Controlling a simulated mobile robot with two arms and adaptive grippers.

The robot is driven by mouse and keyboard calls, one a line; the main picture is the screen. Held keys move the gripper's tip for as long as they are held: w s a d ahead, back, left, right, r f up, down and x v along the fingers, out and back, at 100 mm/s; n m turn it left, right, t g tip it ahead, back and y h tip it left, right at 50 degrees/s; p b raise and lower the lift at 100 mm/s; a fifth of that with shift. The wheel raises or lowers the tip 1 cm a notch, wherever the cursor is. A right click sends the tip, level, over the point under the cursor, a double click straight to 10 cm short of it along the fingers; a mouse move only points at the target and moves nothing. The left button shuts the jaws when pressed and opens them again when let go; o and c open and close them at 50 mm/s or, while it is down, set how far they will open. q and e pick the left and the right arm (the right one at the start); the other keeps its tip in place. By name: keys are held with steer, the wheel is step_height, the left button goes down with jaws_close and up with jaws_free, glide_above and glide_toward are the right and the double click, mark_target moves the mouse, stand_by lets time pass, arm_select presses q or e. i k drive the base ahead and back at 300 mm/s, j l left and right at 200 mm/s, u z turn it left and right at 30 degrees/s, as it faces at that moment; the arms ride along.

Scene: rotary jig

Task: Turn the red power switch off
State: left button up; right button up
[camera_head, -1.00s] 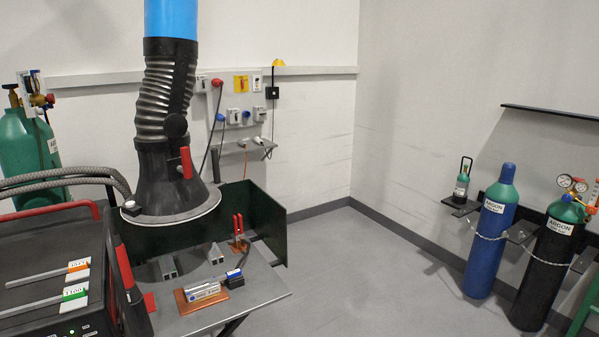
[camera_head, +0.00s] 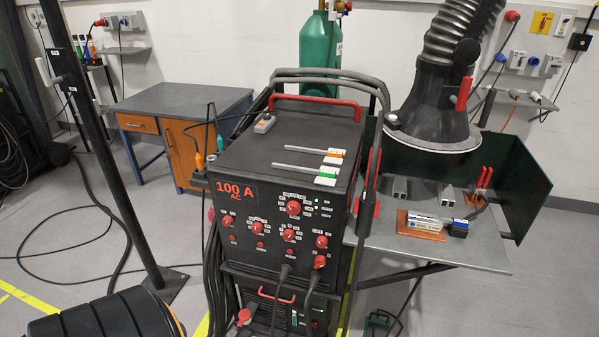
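The black welding machine (camera_head: 285,175) stands in the middle of the view, its front panel facing me. The panel has a red "100 A AC" display (camera_head: 236,193) and several red knobs, among them a larger one (camera_head: 293,208) at the top. A further red knob (camera_head: 320,262) sits low on the right. On the back wall, a yellow plate with a red part (camera_head: 541,22) shows among sockets. I cannot tell which red control is the power switch, nor its position. Neither of my grippers is in view.
A metal welding table (camera_head: 470,257) with a fume extraction hood (camera_head: 432,110) stands right of the machine. A desk (camera_head: 180,105) stands behind left. A dark post (camera_head: 105,160) and loose cables (camera_head: 60,258) are at the left. Pale floor shows between the post and the machine.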

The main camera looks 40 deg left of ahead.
mark_target(321, 261)
steer(key=u, duration=1.45)
